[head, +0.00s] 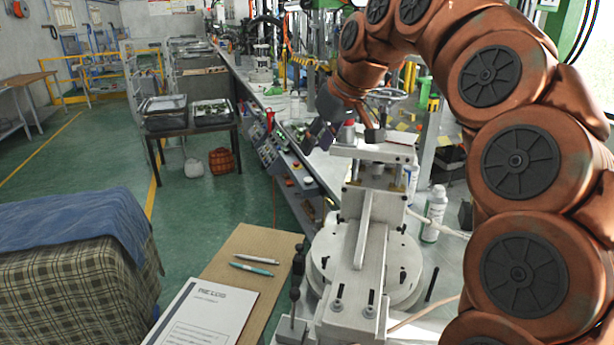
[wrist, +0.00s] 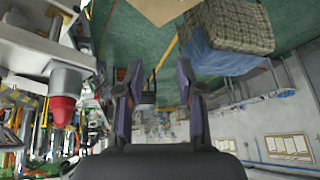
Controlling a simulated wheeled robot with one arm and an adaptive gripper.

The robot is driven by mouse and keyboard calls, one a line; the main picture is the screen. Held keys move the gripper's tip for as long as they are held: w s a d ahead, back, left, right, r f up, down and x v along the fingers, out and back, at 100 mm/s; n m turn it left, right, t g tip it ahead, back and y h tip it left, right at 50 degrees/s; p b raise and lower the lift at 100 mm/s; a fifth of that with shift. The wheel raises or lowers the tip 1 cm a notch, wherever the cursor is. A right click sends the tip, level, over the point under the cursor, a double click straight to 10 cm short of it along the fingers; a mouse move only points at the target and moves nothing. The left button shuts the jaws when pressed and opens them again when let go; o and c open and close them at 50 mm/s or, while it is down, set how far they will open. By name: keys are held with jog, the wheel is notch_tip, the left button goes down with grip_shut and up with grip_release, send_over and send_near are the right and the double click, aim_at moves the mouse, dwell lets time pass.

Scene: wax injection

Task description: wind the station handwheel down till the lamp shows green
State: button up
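The grey station handwheel (head: 386,95) stands above the top plate of the white press (head: 372,152) in the head view. A grey cylinder with a red cap, which looks like the lamp (head: 348,125), sits on that plate, left of the wheel's shaft; it also shows in the wrist view (wrist: 63,108), red. My gripper (head: 332,108) is dark and hangs just left of the handwheel, seemingly apart from it. In the wrist view my gripper (wrist: 158,78) has its two fingers spread with nothing between them. I cannot make out the handwheel clearly there.
White bottles (head: 434,212) stand right of the press. A clipboard-like brown board (head: 225,265) with pens and a white booklet (head: 200,315) lies at front left. A plaid-covered, blue-draped item (head: 75,250) stands at left. The green floor (head: 110,160) has free room.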

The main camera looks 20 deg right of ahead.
jog(key=s+a+f+g, duration=0.1)
jog(key=s+a+f, duration=0.2)
jog(key=a+f, duration=0.1)
jog(key=shift+s+f+b, duration=0.25)
jog(key=shift+s+b, duration=0.1)
jog(key=shift+b, duration=0.05)
jog(key=shift+s, duration=0.1)
